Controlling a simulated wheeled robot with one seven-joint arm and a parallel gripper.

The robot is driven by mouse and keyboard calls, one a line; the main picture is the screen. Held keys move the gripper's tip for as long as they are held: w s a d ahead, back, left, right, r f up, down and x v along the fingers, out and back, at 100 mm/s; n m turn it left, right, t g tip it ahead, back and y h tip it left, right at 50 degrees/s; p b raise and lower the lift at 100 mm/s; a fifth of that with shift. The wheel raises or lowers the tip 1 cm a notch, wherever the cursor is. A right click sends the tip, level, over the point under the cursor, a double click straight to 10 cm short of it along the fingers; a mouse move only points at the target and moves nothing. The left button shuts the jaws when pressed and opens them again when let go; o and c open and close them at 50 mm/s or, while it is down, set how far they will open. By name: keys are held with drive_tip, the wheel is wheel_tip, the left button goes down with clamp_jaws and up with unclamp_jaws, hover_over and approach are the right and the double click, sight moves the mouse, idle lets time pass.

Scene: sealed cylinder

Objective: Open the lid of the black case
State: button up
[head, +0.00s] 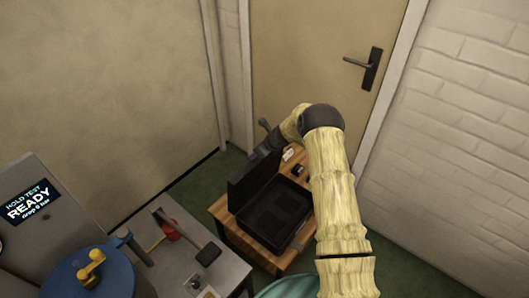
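The black case (273,216) sits on a small wooden table (225,215) in the middle of the head view. Its lid (247,182) stands up along the left side of the tray, and the dark interior shows. My gripper (263,148) is at the lid's upper far end, seemingly touching or very close to it. It is dark against the dark lid, so I cannot tell whether its fingers are open or shut. My arm passes over the right side of the case and hides part of the table there.
A white item (288,153) and a small black item (298,170) lie on the table behind the case. At left, a grey bench holds a mallet (205,252), a red item (168,230) and a blue cylinder (90,277). A closed door (310,70) and brick wall (460,130) bound the space.

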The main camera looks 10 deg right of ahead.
drive_tip(key=shift+w+a+r, duration=0.3)
drive_tip(key=shift+w+a, duration=0.35)
drive_tip(key=shift+w, duration=0.25)
drive_tip(key=shift+d, duration=0.2)
drive_tip(key=o, duration=1.2)
drive_tip(key=shift+d, duration=0.1)
drive_tip(key=shift+o, duration=0.9)
drive_tip(key=shift+s, duration=0.15)
drive_tip(key=shift+a+f, duration=0.1)
drive_tip(key=shift+a, duration=0.2)
drive_tip(key=shift+s+a, duration=0.1)
drive_tip(key=shift+s+d+r, duration=0.15)
drive_tip(key=shift+d+r, duration=0.15)
drive_tip(key=shift+d, duration=0.15)
drive_tip(key=b+v, duration=0.2)
drive_tip(key=v, duration=1.4)
drive_tip(key=shift+s+r, duration=0.2)
drive_tip(key=shift+r, duration=0.05)
